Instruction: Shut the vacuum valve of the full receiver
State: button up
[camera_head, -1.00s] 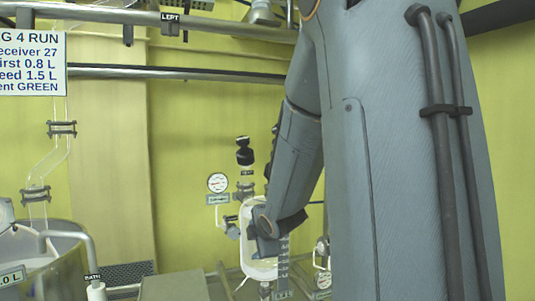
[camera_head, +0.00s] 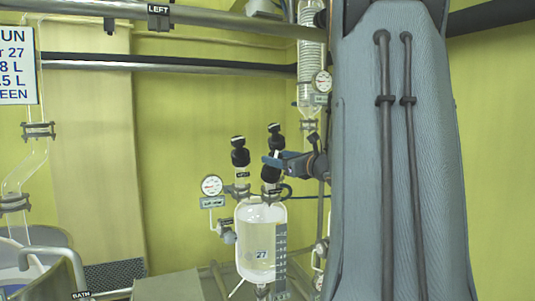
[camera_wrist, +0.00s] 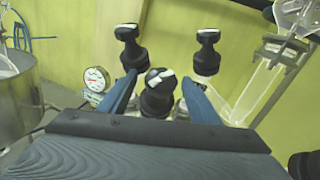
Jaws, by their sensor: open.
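The glass receiver (camera_head: 250,268) marked 27 stands at lower centre in the head view, with pale contents and a scale strip on its right. Black-knobbed valves rise from its top: a left one (camera_head: 239,157), a back one (camera_head: 274,142) and a front one (camera_head: 269,174). Their small tags are too blurred to read with certainty. My gripper (camera_head: 268,161) is open beside the front knob. In the wrist view its blue fingers (camera_wrist: 159,80) stand either side of the middle knob (camera_wrist: 155,100), which has a white pointer; contact cannot be told. Two other knobs stand beyond, left (camera_wrist: 127,58) and right (camera_wrist: 206,61).
A pressure gauge (camera_head: 212,186) sits left of the receiver. A coiled glass condenser (camera_head: 311,62) and another gauge (camera_head: 322,82) are behind, near my arm. A metal bath (camera_head: 45,252) is at left. My arm hides the right side. Pipes cross above.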

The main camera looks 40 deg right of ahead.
jog(key=shift+w+d+p, duration=0.15)
jog(key=shift+w+p, duration=1.15)
jog(key=shift+w, duration=1.45)
jog(key=c, duration=1.1)
